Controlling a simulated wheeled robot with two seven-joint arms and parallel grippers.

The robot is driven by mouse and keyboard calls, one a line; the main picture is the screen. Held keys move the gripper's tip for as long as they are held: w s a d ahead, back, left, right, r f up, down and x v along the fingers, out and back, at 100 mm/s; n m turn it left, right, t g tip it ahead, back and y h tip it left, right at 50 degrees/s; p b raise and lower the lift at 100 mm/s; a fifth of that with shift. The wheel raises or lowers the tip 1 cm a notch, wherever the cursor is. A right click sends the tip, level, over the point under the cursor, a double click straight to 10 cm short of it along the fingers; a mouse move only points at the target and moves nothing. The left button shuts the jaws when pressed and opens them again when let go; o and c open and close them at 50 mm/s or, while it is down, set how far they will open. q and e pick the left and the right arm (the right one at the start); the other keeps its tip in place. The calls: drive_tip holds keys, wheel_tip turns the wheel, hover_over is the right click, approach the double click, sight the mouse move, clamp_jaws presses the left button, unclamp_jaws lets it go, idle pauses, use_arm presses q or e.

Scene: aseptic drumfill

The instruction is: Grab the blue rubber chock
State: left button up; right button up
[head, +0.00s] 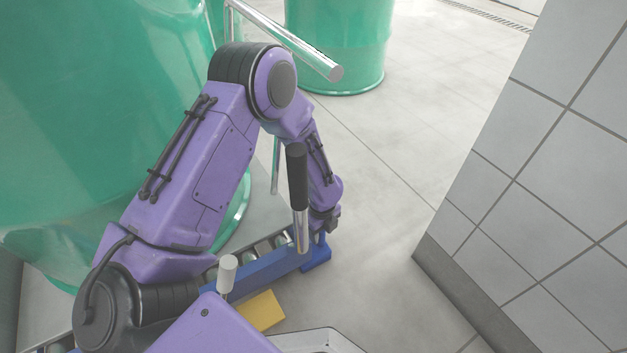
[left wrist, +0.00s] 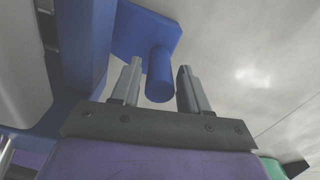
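A blue piece that looks like the chock (head: 317,262) is at the floor-side end of a blue roller conveyor in the head view, partly hidden by my left gripper. In the left wrist view it shows as a flat blue plate with a round blue peg (left wrist: 160,76). My left gripper (head: 325,222) points down over it. Its two fingers (left wrist: 161,88) are open, one on each side of the peg, with small gaps visible. I cannot tell how deep the peg sits between them. My right gripper is not in view.
The blue conveyor rail (head: 262,270) runs beside the chock, with a yellow block (head: 261,310) in front. A black-handled lever (head: 297,178) and a white knob (head: 227,272) stand close to my arm. Green drums (head: 338,45) are behind; a tiled wall (head: 545,190) is right. Floor between is clear.

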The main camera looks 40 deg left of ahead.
use_arm(q)
clamp_jaws()
idle(1.2)
